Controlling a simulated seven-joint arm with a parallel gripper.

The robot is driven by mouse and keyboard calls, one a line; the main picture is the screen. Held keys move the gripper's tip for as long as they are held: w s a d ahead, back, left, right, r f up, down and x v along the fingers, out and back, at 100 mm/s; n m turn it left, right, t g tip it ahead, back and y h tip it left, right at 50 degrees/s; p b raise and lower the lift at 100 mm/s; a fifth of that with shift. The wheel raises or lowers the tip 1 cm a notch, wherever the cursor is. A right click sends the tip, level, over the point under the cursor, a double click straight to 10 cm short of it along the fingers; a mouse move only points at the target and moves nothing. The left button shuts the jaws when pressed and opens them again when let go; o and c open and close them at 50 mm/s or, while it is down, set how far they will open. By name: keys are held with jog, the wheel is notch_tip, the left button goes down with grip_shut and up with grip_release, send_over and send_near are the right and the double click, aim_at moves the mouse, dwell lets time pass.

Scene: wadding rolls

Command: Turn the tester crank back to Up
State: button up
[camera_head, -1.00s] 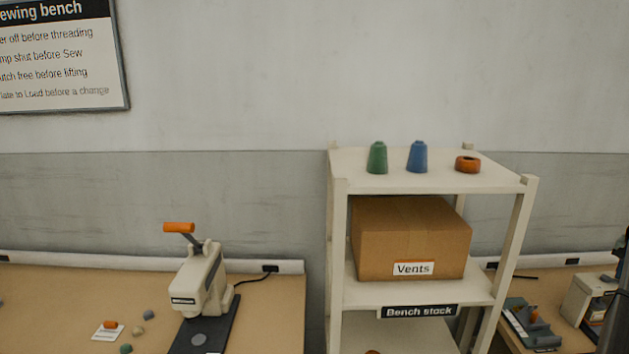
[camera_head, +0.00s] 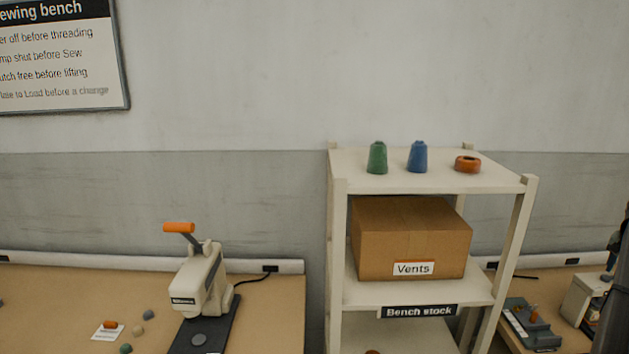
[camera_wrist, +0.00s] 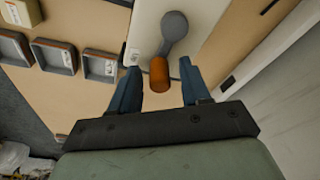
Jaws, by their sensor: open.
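In the wrist view, the tester crank is a grey arm (camera_wrist: 174,32) with a round grey hub and an orange handle (camera_wrist: 159,75). It sits on a pale box-shaped tester (camera_wrist: 146,30). My gripper (camera_wrist: 160,68) is open, with its two blue fingers on either side of the orange handle. I cannot tell whether either finger touches it. In the head view, a pale box (camera_head: 580,299) that looks like the tester stands at the right edge, partly hidden by my dark arm. Its crank cannot be made out there, and no Up mark is readable.
Several small trays (camera_wrist: 55,57) lie at the upper left in the wrist view. A shelf rack (camera_head: 336,260) holding a Vents box (camera_head: 410,235) stands left of the tester bench. A press with an orange handle (camera_head: 179,228) is on the left bench.

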jog(key=shift+r, duration=0.1)
jog(key=shift+w+d+v, duration=0.1)
jog(key=shift+d+v, duration=0.1)
jog(key=shift+v, duration=0.95)
jog(key=shift+w+d+v, duration=0.15)
jog(key=shift+d+v, duration=0.05)
jog(key=shift+v, duration=0.95)
jog(key=shift+w+d+v, duration=0.1)
jog(key=shift+d+v, duration=0.1)
jog(key=shift+v, duration=0.95)
